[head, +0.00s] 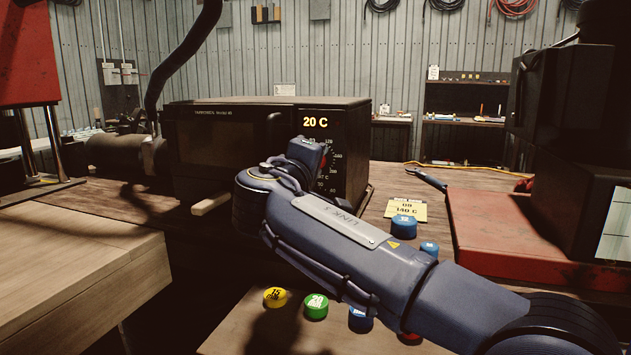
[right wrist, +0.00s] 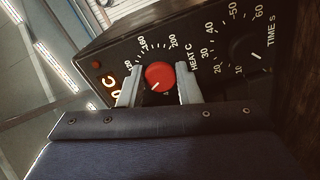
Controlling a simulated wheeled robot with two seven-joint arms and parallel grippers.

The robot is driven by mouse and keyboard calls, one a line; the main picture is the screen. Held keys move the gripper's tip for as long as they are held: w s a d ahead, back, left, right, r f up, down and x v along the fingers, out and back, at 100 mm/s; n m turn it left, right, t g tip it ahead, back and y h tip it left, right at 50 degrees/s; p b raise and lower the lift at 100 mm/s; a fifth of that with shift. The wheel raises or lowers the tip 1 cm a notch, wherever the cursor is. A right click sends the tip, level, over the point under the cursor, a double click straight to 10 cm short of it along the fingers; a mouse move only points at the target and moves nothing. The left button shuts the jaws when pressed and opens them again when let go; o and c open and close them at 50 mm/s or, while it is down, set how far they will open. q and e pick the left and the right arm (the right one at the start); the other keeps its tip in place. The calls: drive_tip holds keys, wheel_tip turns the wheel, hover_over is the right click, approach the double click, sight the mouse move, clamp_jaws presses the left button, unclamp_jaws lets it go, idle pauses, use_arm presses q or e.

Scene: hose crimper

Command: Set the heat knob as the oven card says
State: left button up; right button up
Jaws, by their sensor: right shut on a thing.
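The black oven (head: 222,150) stands on the wooden bench, its display (head: 316,122) reading 20 C. The yellow oven card (head: 407,211) lies on the bench to its right; its lower line looks like 140 C. My right gripper (right wrist: 159,88) is shut on the knob, one finger on each side. My left gripper is out of view.
The time dial (right wrist: 250,50) is beside the heat knob. Blue (head: 404,226), yellow (head: 275,297) and green (head: 316,306) round pieces lie under and around my right arm. A red machine base (head: 490,235) is at the right, and a pale wooden table (head: 75,270) at the left.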

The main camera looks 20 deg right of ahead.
drive_tip(key=shift+w+a+f+m+b, duration=0.15)
drive_tip(key=shift+m+b, duration=2.55)
drive_tip(key=shift+m, duration=1.4)
drive_tip(key=shift+s+a+f+m+b, duration=0.1)
drive_tip(key=shift+m+b, duration=2.55)
drive_tip(key=shift+m, duration=1.45)
drive_tip(key=o, duration=0.9)
drive_tip(key=shift+d+r, duration=0.1)
drive_tip(key=shift+o, duration=0.2)
drive_tip(key=v, duration=0.7)
drive_tip(key=shift+s+a+b, duration=0.25)
drive_tip(key=shift+s+b, duration=0.05)
drive_tip(key=shift+b, duration=0.1)
